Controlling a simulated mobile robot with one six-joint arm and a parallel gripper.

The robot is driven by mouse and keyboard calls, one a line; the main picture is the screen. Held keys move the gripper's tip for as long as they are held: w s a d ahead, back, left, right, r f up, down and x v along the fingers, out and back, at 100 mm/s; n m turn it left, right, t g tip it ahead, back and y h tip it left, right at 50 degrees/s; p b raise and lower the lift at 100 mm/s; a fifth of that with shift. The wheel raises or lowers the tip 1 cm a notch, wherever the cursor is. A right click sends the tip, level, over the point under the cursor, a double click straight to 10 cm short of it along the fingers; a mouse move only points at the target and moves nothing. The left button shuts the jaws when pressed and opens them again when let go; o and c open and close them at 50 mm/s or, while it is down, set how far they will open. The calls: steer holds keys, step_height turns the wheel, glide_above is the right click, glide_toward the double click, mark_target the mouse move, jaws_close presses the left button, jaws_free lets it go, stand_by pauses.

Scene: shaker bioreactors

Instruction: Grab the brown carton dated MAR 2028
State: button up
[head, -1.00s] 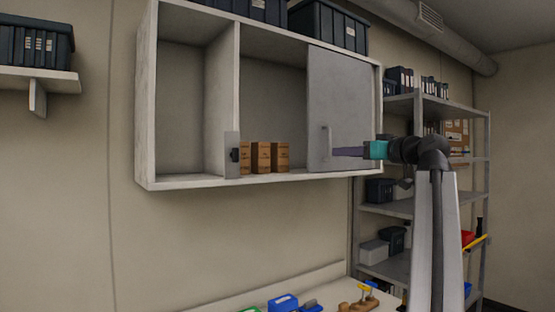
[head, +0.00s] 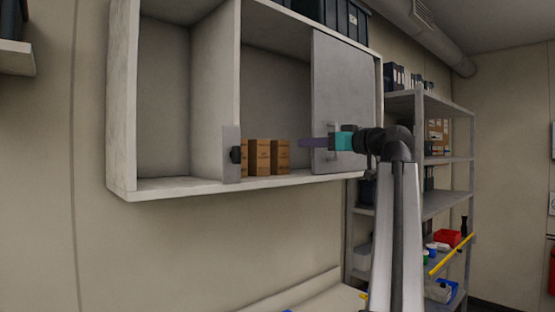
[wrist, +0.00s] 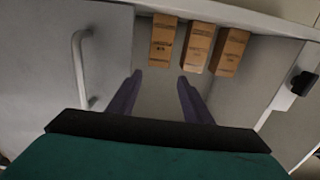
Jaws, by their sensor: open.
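Three brown cartons stand in a row on the wall cabinet's bottom shelf: a left one (head: 244,158), partly hidden by a grey plate, a middle one (head: 259,158) and a right one (head: 280,157). In the wrist view, turned about, they appear as the right (wrist: 230,53), middle (wrist: 197,48) and left (wrist: 163,41) cartons. Their printed dates are too small to read, so I cannot tell which says MAR 2028. My gripper (head: 303,143) is open and empty, just right of the row. In the wrist view, my gripper (wrist: 160,76) points toward the left carton, apart from it.
The cabinet's grey sliding door (head: 345,95) with its handle covers the right part, close to my gripper. A grey plate with a black knob (head: 236,155) stands by the left carton. The cabinet space above the cartons is empty. A metal rack (head: 440,205) stands at right.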

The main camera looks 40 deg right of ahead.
steer(key=shift+s+r, duration=0.1)
steer(key=shift+s, duration=0.1)
steer(key=shift+w+d, duration=0.1)
steer(key=p, duration=0.2)
glide_toward(284, 144)
steer(key=w, duration=0.4)
steer(key=shift+d+r, duration=0.15)
steer(key=shift+d, duration=0.1)
steer(key=shift+w, duration=0.4)
steer(key=shift+w+p, duration=0.1)
steer(key=shift+p, duration=0.25)
steer(key=shift+w+p, duration=0.7)
steer(key=shift+w, duration=0.35)
steer(key=shift+w+p, duration=0.5)
steer(key=shift+w, duration=0.95)
